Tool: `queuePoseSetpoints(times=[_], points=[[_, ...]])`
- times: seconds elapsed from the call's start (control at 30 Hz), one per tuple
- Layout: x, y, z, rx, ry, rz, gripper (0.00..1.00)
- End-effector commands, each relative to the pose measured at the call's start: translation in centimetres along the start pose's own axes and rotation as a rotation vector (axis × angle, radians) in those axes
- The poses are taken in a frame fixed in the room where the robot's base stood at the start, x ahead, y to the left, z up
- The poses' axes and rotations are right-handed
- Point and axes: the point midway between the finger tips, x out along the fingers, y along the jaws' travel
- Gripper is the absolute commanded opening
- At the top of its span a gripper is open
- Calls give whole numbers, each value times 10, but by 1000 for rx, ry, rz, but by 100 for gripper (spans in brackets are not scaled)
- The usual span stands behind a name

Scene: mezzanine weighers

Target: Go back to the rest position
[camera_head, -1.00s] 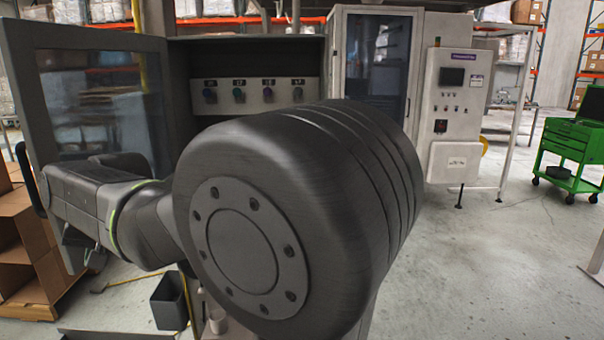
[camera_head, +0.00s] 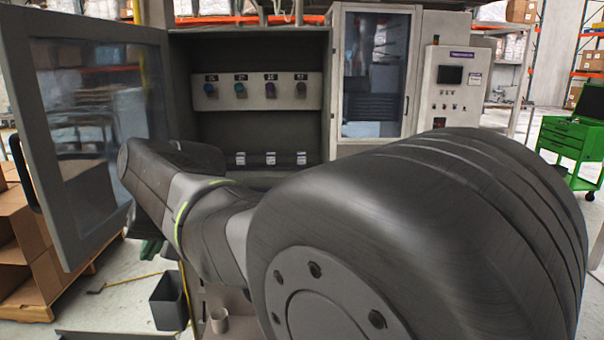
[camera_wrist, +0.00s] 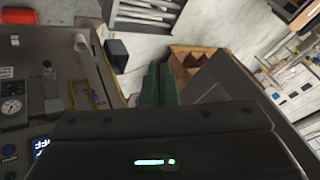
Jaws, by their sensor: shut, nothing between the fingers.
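My arm fills much of the head view, with a large dark round joint in front and the forearm reaching left. My gripper (camera_wrist: 159,72) shows in the wrist view as two dark green fingers side by side, shut with nothing between them. In the head view a small green part of it (camera_head: 150,248) shows below the forearm, beside the open cabinet door; the rest is hidden behind my arm.
An open cabinet (camera_head: 183,105) holds a row of knobs (camera_head: 270,90) and several small labelled blocks (camera_head: 271,158). Its glass door (camera_head: 70,225) swings out left. A dark bin (camera_head: 168,302), cardboard boxes (camera_head: 20,270) and a green tool cart (camera_head: 568,140) stand around.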

Motion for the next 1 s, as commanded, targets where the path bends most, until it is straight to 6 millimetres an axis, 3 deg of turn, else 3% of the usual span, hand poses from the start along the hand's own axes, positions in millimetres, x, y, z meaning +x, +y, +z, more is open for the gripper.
queuePoseSetpoints(times=[1.0], points=[[-55, 107, -4, -46, -24, -26, 0]])
